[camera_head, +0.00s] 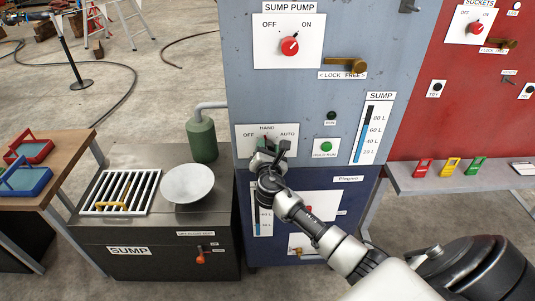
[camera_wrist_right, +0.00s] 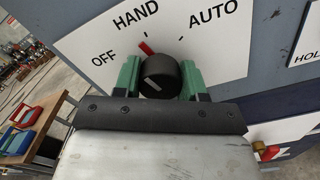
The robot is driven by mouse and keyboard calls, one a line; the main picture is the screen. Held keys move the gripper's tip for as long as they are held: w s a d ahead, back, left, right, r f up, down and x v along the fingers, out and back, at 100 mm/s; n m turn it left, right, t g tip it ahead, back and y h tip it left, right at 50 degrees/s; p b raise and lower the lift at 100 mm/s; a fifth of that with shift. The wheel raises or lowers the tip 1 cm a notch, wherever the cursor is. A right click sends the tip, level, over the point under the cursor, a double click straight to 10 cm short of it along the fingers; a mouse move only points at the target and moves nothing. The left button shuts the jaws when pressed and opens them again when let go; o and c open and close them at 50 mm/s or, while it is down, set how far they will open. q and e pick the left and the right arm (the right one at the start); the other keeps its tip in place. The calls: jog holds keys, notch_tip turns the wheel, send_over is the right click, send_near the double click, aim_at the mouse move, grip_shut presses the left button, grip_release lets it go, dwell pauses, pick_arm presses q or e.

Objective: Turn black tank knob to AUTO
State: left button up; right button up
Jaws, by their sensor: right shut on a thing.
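The black tank knob (camera_wrist_right: 160,77) stands out from a white plate marked OFF, HAND and AUTO. The same plate (camera_head: 284,146) is on the grey panel in the head view, where my gripper hides most of the knob. A red pointer (camera_wrist_right: 146,48) shows at the knob's upper left, on the side of HAND and OFF and away from AUTO. My right gripper (camera_head: 270,154) is shut on the knob, with a green finger on each side of it in the right wrist view (camera_wrist_right: 162,80). My left gripper is not in view.
A HOLD RUN plate with a green button (camera_head: 326,147) is right of the knob plate. The red SUMP PUMP knob (camera_head: 289,46) is above. The sump bench (camera_head: 150,233), with a grate and green bottle (camera_head: 202,139), stands left. A shelf (camera_head: 450,178) holds coloured locks at right.

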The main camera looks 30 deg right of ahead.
jog(key=m+b, duration=0.1)
jog(key=m, duration=0.1)
jog(key=m+b, duration=0.1)
jog(key=m, duration=0.1)
jog(key=shift+f+m+b, duration=0.2)
jog(key=shift+m+b, duration=0.1)
jog(key=shift+b, duration=0.1)
jog(key=m+b, duration=0.2)
jog(key=m, duration=0.1)
jog(key=shift+m, duration=0.4)
jog(key=m+b, duration=0.2)
jog(key=m, duration=0.1)
jog(key=shift+r, duration=0.1)
jog(key=shift+m+b, duration=0.65)
jog(key=shift+m, duration=1.15)
jog(key=shift+r, duration=0.1)
jog(key=o, duration=0.9)
jog(key=shift+o, duration=0.2)
jog(key=shift+s+a, duration=0.1)
